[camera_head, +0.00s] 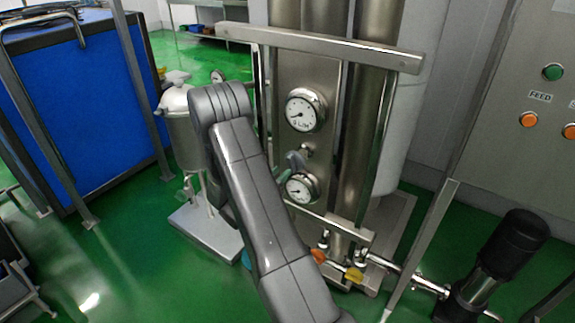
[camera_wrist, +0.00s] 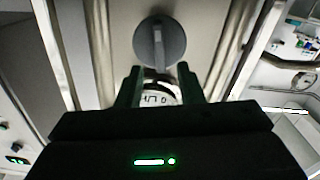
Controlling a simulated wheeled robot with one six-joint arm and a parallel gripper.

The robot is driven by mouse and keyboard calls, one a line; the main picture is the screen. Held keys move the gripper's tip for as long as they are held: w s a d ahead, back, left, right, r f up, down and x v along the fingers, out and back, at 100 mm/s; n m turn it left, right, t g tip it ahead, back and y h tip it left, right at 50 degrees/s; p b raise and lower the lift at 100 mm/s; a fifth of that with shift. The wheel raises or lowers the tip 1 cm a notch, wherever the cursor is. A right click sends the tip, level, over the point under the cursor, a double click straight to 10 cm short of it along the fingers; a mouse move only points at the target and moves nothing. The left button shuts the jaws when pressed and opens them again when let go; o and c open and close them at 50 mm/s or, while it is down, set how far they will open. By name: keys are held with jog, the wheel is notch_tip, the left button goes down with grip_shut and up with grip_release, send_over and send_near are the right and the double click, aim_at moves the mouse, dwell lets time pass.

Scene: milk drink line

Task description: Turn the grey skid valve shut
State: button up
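The grey skid valve (camera_wrist: 160,40) shows in the wrist view as a round grey knob with a raised bar across it, the bar running up and down in the picture. My gripper (camera_wrist: 160,72) is open in the wrist view. Its two dark fingers stand apart below the knob in the picture, with nothing between them except a gauge seen behind. I cannot tell whether a finger touches the valve. In the head view my arm hides the gripper.
A steel rail (camera_head: 320,46) crosses the skid top. Orange (camera_head: 318,256) and yellow (camera_head: 354,274) handles sit low. A steel vessel (camera_head: 182,135) stands left, a black pump (camera_head: 512,245) right.

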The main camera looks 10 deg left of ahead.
aim_at(290, 165)
jog(key=x, duration=0.5)
jog(key=shift+p, duration=0.3)
grip_shut()
